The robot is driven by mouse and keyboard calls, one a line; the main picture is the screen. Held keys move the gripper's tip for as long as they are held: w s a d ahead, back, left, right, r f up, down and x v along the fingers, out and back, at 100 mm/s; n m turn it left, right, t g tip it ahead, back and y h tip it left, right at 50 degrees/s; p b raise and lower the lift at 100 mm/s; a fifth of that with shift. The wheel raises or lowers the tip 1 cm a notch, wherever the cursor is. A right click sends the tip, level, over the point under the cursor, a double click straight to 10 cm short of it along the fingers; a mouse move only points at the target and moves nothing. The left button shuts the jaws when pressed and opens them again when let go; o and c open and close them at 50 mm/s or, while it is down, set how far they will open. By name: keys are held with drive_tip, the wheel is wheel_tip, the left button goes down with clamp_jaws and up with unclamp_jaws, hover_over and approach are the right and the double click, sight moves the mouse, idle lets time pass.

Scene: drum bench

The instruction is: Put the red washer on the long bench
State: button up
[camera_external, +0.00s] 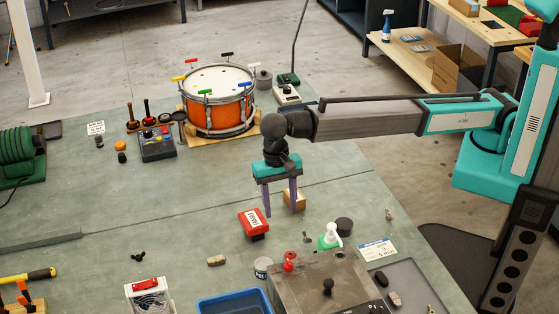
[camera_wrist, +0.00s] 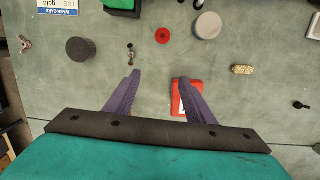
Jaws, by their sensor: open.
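A small round red piece with a dark centre, which looks like the red washer (camera_wrist: 163,36), lies beyond my fingertips in the wrist view. In the external view a red piece (camera_external: 290,258) stands between the small pot and the green-and-white bottle; its shape is hard to make out there. My gripper (camera_external: 281,213) is open and empty, pointing down above the green-grey bench top (camera_external: 180,215). In the wrist view my gripper (camera_wrist: 158,77) has a red labelled box (camera_wrist: 188,98) partly behind its right finger. I cannot tell which surface is the long bench.
A wooden block (camera_external: 298,199) is beside my fingers. The orange drum (camera_external: 217,108) stands farther back. The middle left is mostly clear.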

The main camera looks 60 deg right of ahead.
wheel_tip(320, 180, up, 3)
drive_tip(key=n+t, duration=0.1)
hover_over(291, 255)
drive_tip(key=shift+s+d+f+h, duration=0.1)
drive_tip(key=shift+d+f+h, duration=0.1)
drive_tip(key=shift+h, duration=0.2)
drive_tip(key=shift+f+p, duration=1.2)
drive_tip(key=shift+f, duration=3.15)
drive_tip(key=shift+f, duration=0.1)
drive_tip(key=shift+a+f+p, duration=0.2)
drive_tip(key=shift+f+p, duration=0.95)
drive_tip(key=shift+f, duration=1.35)
drive_tip(key=c, duration=1.1)
